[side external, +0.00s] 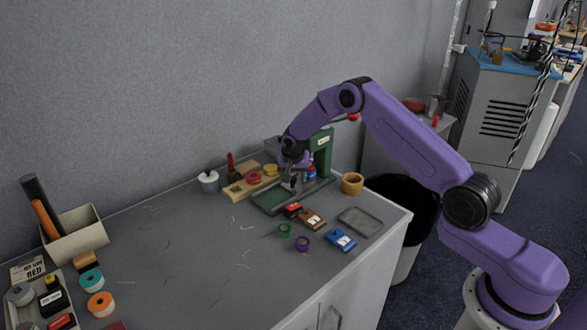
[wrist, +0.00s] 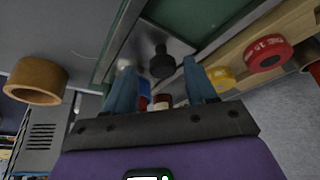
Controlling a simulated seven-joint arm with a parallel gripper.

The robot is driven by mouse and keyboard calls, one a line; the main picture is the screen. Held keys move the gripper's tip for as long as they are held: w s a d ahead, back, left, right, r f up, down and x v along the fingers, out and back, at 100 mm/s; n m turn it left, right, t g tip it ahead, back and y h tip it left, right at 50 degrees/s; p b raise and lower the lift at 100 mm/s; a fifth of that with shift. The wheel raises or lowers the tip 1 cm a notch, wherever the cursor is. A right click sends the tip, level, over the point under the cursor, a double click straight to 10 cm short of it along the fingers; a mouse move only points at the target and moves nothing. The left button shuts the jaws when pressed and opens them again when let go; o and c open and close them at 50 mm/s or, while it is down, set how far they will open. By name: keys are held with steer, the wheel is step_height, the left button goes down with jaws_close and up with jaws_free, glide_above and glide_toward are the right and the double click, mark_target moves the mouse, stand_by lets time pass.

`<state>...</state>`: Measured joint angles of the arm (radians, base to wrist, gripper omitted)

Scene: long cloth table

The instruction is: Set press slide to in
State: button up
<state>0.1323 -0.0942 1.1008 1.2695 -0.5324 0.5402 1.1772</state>
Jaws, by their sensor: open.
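The green press stands near the back edge of the table, with its upright (side external: 324,150) behind my gripper and its flat base (side external: 268,204) in front. My gripper (side external: 293,182) is low over the press base, pointing down. In the wrist view my gripper (wrist: 160,68) is open, its two blue fingers apart. A black knob (wrist: 162,62) on a pale metal plate (wrist: 145,45), apparently the press slide, shows between and beyond the fingertips. I cannot tell whether the fingers touch it. The arm and gripper hide part of the slide in the side view.
A wooden rack (side external: 236,190) with red and yellow rolls stands left of the press. A tan ring (side external: 352,183) stands to its right. The table's middle left is mostly clear.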

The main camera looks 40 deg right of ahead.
steer(key=v, duration=1.7)
steer(key=shift+r, duration=0.15)
steer(key=s+a+r+n+g+y, duration=0.1)
steer(key=s+a+r+n, duration=0.1)
steer(key=s+a+n, duration=0.6)
steer(key=s+a+r+n+y, duration=0.1)
steer(key=s+a+r+n, duration=0.15)
steer(key=s+a, duration=0.6)
steer(key=s+d+n, duration=0.2)
steer(key=s+n, duration=0.1)
steer(key=s, duration=0.6)
steer(key=s+d+n+g+y, duration=0.1)
steer(key=s+n, duration=0.3)
steer(key=s, duration=0.6)
steer(key=s+d+n+g, duration=0.1)
steer(key=s+d+n, duration=0.2)
steer(key=s, duration=0.7)
steer(key=shift+d+f+n+y, duration=0.3)
steer(key=shift+d+n, duration=0.1)
steer(key=shift+n, duration=0.15)
